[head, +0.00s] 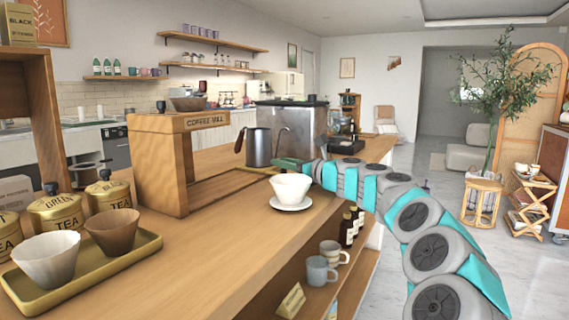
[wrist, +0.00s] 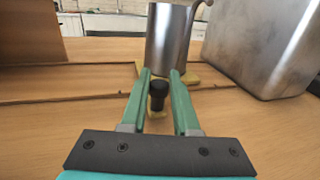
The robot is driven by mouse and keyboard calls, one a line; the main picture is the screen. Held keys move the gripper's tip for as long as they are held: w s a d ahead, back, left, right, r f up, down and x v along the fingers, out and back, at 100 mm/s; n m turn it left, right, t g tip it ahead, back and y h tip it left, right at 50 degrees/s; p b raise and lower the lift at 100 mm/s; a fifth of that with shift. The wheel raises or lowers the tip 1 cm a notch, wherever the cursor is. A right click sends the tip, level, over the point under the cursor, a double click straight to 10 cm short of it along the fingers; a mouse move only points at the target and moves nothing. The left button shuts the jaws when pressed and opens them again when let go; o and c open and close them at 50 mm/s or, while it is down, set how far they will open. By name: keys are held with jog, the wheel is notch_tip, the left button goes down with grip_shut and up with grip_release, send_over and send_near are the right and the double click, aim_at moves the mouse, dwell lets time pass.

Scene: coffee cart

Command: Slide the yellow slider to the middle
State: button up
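The yellow slider (wrist: 157,114) shows in the wrist view as a yellow patch around the foot of a black knob (wrist: 158,94). More yellow shows under the metal kettle (wrist: 168,40); I cannot tell whether it is one piece. My gripper (wrist: 160,74) is open, its two green fingers apart on either side of the knob. A small gap shows beside the knob, so no firm hold is visible. In the head view my gripper (head: 290,163) is low over the counter beside the kettle (head: 258,147); the slider is hidden there.
A white dripper (head: 290,187) on a saucer stands on the counter near my gripper. A wooden coffee mill frame (head: 160,165) is to the left. A metal machine (wrist: 268,45) is at the right.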

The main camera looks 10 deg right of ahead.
jog(key=o, duration=0.4)
jog(key=shift+v, duration=3.85)
jog(key=shift+c, duration=0.2)
